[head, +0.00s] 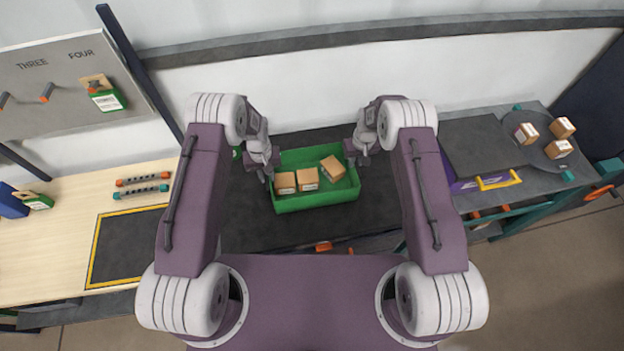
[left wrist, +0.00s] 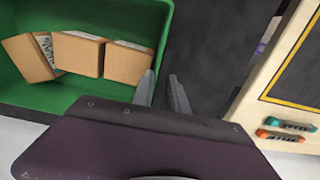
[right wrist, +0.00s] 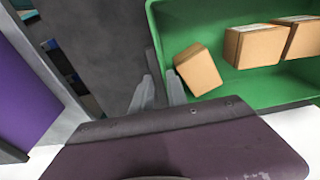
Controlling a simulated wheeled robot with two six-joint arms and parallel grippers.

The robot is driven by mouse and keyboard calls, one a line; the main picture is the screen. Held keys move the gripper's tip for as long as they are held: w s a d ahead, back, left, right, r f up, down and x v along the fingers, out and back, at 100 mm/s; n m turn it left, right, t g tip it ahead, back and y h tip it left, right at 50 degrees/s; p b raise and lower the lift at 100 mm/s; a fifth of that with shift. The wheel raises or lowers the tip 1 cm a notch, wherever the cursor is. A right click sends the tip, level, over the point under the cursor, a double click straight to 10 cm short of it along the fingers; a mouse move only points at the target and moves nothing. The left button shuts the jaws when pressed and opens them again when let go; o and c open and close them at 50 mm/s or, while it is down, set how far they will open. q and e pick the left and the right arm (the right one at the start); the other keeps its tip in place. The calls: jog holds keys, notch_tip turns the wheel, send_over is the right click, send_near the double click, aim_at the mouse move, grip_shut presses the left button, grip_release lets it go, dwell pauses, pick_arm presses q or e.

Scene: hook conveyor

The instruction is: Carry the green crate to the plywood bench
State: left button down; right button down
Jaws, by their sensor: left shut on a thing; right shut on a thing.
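The green crate (head: 318,201) is in front of me over the dark conveyor belt, holding three brown boxes (head: 308,179). I cannot tell whether it rests on the belt or is slightly raised. My left gripper (head: 268,176) is shut on its left end wall; that wall also shows in the left wrist view (left wrist: 157,62). My right gripper (head: 357,160) is shut on its right end wall, which shows in the right wrist view (right wrist: 157,50). The crate looks level. The plywood bench (head: 50,225) is at the left, with a yellow-bordered dark mat (head: 125,250).
Orange and teal handled items (head: 142,182) lie behind the mat. A hook board (head: 60,75) stands at the back left, with a boxed item hanging on it. A round dark plate (head: 545,152) with three boxes is at the right. The mat is bare.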

dwell(0.9)
